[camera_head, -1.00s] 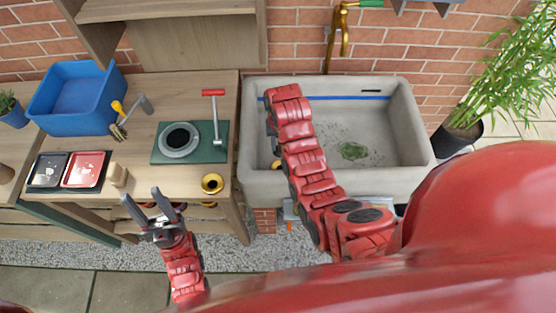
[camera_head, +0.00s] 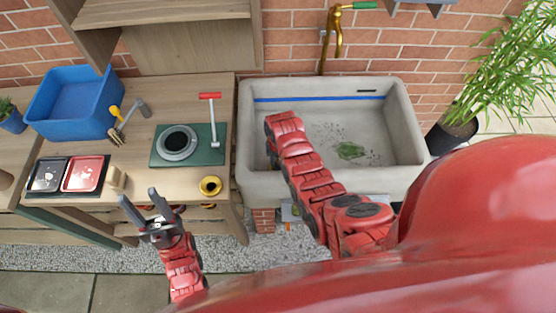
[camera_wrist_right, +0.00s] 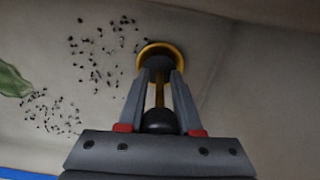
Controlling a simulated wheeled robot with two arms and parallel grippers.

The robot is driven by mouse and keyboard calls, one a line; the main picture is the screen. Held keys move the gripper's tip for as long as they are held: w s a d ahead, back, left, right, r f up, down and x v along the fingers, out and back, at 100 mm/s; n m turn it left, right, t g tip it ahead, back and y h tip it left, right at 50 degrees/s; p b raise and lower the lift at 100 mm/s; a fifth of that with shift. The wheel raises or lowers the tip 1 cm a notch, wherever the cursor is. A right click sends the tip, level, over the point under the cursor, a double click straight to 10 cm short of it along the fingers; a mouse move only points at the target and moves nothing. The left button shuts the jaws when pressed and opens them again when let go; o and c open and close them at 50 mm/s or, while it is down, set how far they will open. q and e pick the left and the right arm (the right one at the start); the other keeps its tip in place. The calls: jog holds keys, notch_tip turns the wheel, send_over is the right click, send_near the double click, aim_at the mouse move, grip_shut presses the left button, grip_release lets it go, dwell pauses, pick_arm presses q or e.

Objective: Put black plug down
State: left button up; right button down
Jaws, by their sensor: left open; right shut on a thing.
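The black plug (camera_wrist_right: 160,121) shows in the right wrist view as a round black knob on a thin gold stem, between the fingers of my right gripper (camera_wrist_right: 160,76). The gripper is shut on it. Beyond the fingertips is a gold drain ring (camera_wrist_right: 162,46) with a dark centre; I cannot tell whether the plug is seated in it. The stone sink (camera_head: 411,135) is below my right arm in the head view, where the arm hides plug and drain. My left gripper (camera_head: 139,197) is open and empty in front of the wooden table.
Dark grit and a green leaf (camera_head: 350,151) lie in the sink. A gold tap (camera_head: 331,40) stands behind it.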

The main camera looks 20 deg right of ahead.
jog(key=shift+f, duration=0.2)
jog(key=c, duration=0.6)
grip_release()
